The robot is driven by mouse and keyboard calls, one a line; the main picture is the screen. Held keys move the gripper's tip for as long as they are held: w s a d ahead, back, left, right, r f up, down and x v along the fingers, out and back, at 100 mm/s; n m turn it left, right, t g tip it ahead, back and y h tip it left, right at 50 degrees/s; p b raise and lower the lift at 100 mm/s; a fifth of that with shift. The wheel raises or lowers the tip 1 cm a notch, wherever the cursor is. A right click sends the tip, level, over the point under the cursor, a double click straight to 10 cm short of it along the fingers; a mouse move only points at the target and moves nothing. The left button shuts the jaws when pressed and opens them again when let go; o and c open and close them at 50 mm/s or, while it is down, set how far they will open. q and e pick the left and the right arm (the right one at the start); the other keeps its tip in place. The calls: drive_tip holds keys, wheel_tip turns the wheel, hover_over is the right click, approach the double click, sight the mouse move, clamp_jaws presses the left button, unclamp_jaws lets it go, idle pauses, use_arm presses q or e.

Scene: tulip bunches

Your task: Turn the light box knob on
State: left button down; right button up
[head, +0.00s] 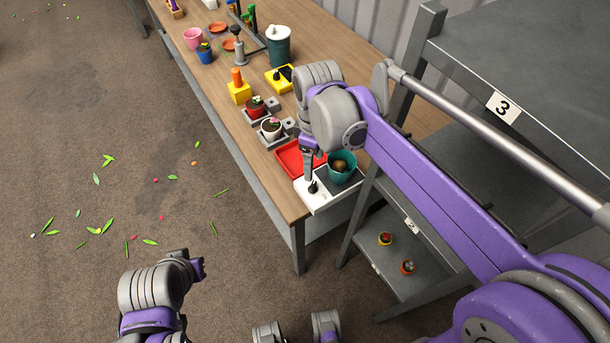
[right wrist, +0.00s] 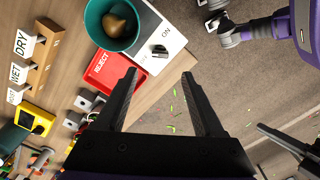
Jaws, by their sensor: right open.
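The white light box (head: 322,203) sits at the near right corner of the wooden table, and its dark knob (head: 313,187) is on its near side. In the right wrist view the knob (right wrist: 158,51) sits on the white box (right wrist: 175,22) between the OFF and ON labels; its exact setting is too small to tell. My right gripper (right wrist: 160,74) is open and empty. The knob lies just beyond the gap between its fingertips, apparently untouched. A teal pot (head: 342,170) with a brown bulb stands on the box. My left gripper (head: 198,268) is low over the floor, its jaws unclear.
A red REJECT tray (head: 290,160) lies beside the box. Small pots in grey holders (head: 271,127) and a yellow device (head: 279,80) stand farther along the table (head: 225,95). Grey shelving (head: 440,285) stands at right. Floor to the left is open, with scattered leaves.

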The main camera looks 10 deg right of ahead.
sight(314, 185)
wheel_tip(314, 185, down, 9)
drive_tip(key=shift+f+b, duration=0.2)
drive_tip(key=shift+b, duration=0.2)
drive_tip(key=shift+c, duration=0.2)
clamp_jaws()
